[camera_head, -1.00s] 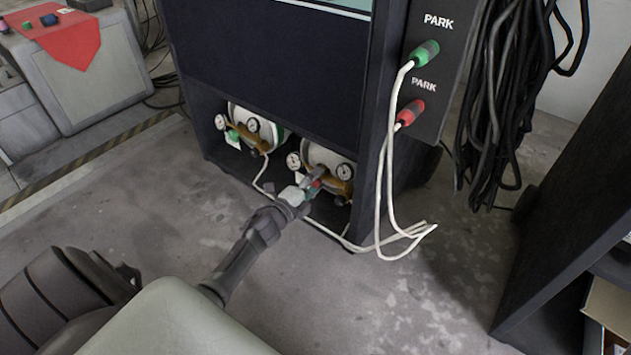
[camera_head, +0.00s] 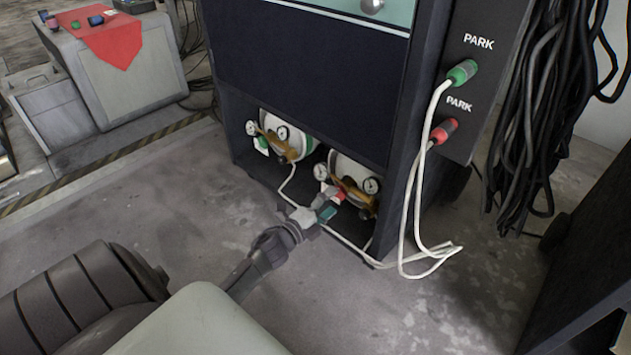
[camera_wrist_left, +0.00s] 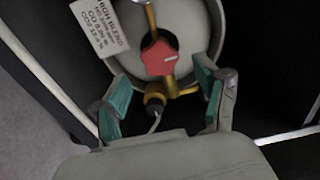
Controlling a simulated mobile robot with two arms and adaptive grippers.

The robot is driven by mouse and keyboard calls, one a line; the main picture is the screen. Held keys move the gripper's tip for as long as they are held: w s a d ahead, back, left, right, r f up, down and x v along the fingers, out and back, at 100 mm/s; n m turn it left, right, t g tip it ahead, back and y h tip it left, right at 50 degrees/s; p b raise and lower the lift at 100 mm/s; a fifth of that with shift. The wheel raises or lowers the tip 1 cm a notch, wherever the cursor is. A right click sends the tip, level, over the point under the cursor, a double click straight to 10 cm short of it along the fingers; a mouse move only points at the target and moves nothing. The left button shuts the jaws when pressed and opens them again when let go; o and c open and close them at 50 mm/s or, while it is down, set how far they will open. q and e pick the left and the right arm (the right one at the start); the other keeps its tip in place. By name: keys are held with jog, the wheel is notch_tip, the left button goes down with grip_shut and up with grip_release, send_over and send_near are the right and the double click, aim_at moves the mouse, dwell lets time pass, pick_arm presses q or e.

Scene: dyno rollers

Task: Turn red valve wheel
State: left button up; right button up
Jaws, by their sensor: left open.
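The red valve wheel (camera_wrist_left: 158,58) sits on a brass fitting at the front of the right gas cylinder (camera_wrist_left: 205,25). In the head view the red wheel (camera_head: 339,196) shows just beyond my left gripper (camera_head: 328,205). In the left wrist view my left gripper (camera_wrist_left: 160,98) is open, with a teal-padded finger on either side below the wheel. The wheel lies ahead of the fingertips, roughly centred between them, and I see no contact. My right gripper is not in view.
White hoses (camera_head: 407,210) hang at the cabinet's right side. A white label (camera_wrist_left: 99,27) hangs beside the wheel. Open floor (camera_head: 200,180) lies in front.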

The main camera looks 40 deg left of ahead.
pick_arm(q)
jog(key=s, duration=0.7)
jog(key=shift+a, duration=0.3)
jog(key=shift+s, duration=0.1)
